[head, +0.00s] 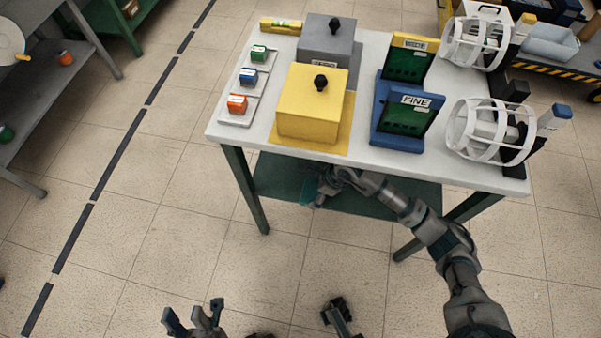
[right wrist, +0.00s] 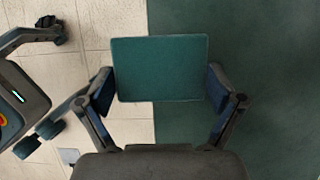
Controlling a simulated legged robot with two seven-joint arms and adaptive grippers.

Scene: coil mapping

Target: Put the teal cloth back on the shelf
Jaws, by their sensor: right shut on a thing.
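The teal cloth (right wrist: 160,68) is a flat rectangular piece between the two fingers of my right gripper (right wrist: 160,85) in the right wrist view. My right gripper is shut on it. In the head view my right gripper (head: 325,184) is at the front edge of the green lower shelf (head: 275,178), under the white tabletop. In the right wrist view the cloth overlaps the shelf edge, part over shelf and part over floor; I cannot tell whether it touches the shelf. My left gripper (head: 193,314) is low at the bottom of the head view, fingers spread, empty, away from the cloth.
The white tabletop (head: 380,160) above the shelf holds a yellow box (head: 312,105), a grey box (head: 325,38), small coloured blocks, two dark display panels and two white cages. Green table legs (head: 245,190) flank the shelf.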

